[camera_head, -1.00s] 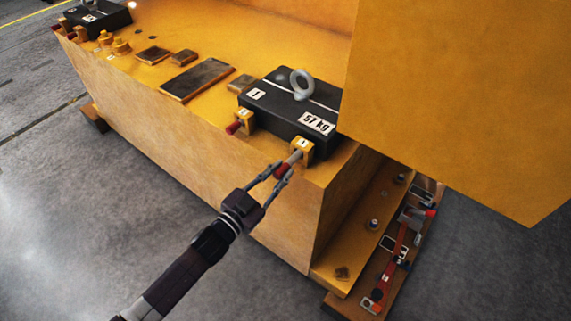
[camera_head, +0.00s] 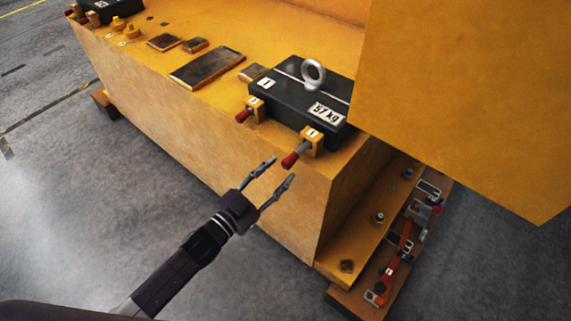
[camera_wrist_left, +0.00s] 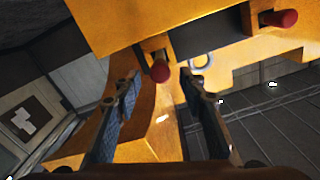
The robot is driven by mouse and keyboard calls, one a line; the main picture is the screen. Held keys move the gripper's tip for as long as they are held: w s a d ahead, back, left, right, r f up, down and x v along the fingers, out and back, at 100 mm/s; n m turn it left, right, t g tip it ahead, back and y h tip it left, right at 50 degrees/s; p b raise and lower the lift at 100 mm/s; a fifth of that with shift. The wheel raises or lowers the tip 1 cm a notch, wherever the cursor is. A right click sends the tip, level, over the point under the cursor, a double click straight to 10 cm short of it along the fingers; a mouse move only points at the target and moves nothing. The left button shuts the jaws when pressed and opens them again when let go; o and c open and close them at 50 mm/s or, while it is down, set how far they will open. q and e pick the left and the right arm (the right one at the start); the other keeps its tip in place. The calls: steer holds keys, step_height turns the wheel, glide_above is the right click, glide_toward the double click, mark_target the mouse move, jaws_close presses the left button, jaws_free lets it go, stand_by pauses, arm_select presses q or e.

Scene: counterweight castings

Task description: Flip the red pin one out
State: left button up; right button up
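Two red-tipped pins sit in yellow blocks at the front of a black casting (camera_head: 295,103) marked 1 and 57 kg, with an eye ring on top. The nearer pin (camera_head: 290,160) sticks out of the block marked 1 (camera_head: 312,139), its grey shaft showing. The other pin (camera_head: 243,115) shows mostly its red tip. My left gripper (camera_head: 282,171) is open and empty, just short of the nearer pin. In the left wrist view one red tip (camera_wrist_left: 160,71) lies between and beyond the open fingers, and another (camera_wrist_left: 284,18) is at upper right. My right gripper is not in view.
The castings rest on a large yellow structure (camera_head: 190,125). Flat dark plates (camera_head: 207,67) lie left of the casting. A big yellow block (camera_head: 460,100) overhangs at right. A wooden board (camera_head: 375,275) with tools lies low at right.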

arm_select(q)
steer(key=v, duration=0.8)
steer(key=shift+w, duration=0.1)
steer(key=s+a+f+n+g+y+b, duration=0.1)
steer(key=a+f+n+y, duration=0.2)
steer(key=f, duration=0.7)
steer(key=a+f+n+g+y+b, duration=0.1)
steer(key=a+f+y, duration=0.3)
steer(key=f, duration=0.6)
steer(key=s+a+f+n+g+y, duration=0.1)
steer(key=s+a+f+g, duration=0.2)
steer(key=f, duration=0.5)
steer(key=s+a+f+n+y, duration=0.1)
steer(key=s+a+f, duration=0.2)
steer(key=s+f, duration=0.45)
steer(key=s+f+g+b, duration=0.1)
steer(key=s+f+g, duration=0.2)
steer(key=s+f, duration=0.3)
steer(key=s+f+n+g+y, duration=0.1)
steer(key=s+f, duration=0.5)
steer(key=s, duration=0.6)
steer(key=s+f+n+g+b, duration=0.1)
steer(key=s+f+g, duration=0.3)
steer(key=s+f, duration=0.3)
steer(key=s, duration=0.3)
steer(key=shift+a+g+y+b, duration=0.3)
steer(key=shift+a+b, duration=0.05)
